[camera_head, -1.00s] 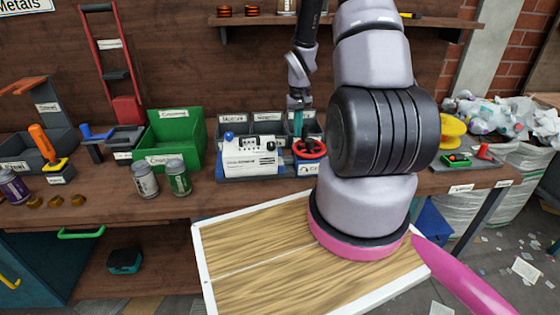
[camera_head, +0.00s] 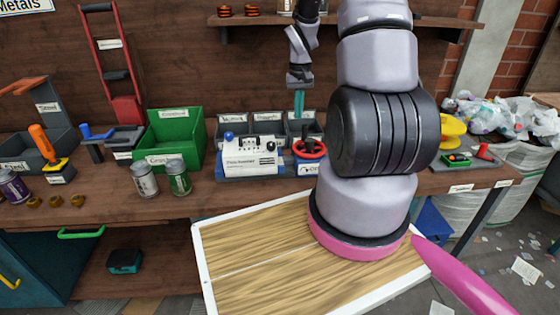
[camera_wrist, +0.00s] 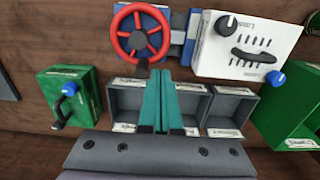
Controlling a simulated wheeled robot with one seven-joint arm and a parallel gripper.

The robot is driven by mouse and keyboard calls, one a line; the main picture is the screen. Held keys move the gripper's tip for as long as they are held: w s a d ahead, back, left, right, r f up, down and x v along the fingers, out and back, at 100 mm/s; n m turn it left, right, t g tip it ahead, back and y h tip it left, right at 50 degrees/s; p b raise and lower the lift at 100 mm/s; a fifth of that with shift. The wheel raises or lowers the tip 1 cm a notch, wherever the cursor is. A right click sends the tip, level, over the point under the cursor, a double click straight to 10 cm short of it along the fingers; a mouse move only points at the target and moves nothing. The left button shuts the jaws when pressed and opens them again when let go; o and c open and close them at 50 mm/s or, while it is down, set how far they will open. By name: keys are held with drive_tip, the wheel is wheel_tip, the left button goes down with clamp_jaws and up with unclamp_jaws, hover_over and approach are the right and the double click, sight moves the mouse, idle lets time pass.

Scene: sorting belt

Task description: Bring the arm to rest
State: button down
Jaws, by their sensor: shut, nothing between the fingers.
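My gripper (camera_head: 299,103) hangs with its teal fingers pointing down, above the grey bins at the back of the bench. In the wrist view its two fingers (camera_wrist: 155,103) lie side by side, shut with nothing between them. Behind the fingers in the wrist view are the grey labelled bins (camera_wrist: 190,102), which look empty. The rest of my arm rises at the right of the head view and hides part of the bench.
A red valve wheel (camera_head: 310,148) and a white control box (camera_head: 254,156) stand before the bins. A green bin (camera_head: 174,139) and two cans (camera_head: 145,181) are to the left. A shelf (camera_head: 270,19) runs above. Several tools stand at the far left.

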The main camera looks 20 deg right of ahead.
drive_tip(key=shift+r, duration=0.85)
drive_tip(key=s+a+r+t, duration=0.2)
drive_tip(key=s+a+r, duration=0.15)
drive_tip(key=r, duration=0.65)
drive_tip(key=s+a+r+t, duration=0.1)
drive_tip(key=s+a+r, duration=0.25)
drive_tip(key=r, duration=0.55)
drive_tip(key=s+a+r+t+y, duration=0.1)
drive_tip(key=s+a+r+t, duration=0.1)
drive_tip(key=s+r, duration=0.3)
drive_tip(key=s+a+r+m+t+y, duration=0.1)
drive_tip(key=s+a+r+t, duration=0.1)
drive_tip(key=s+a+r, duration=0.3)
drive_tip(key=s+r, duration=0.1)
drive_tip(key=s, duration=0.3)
drive_tip(key=shift+a, duration=0.25)
drive_tip(key=shift+w+d, duration=0.1)
drive_tip(key=shift+w, duration=0.1)
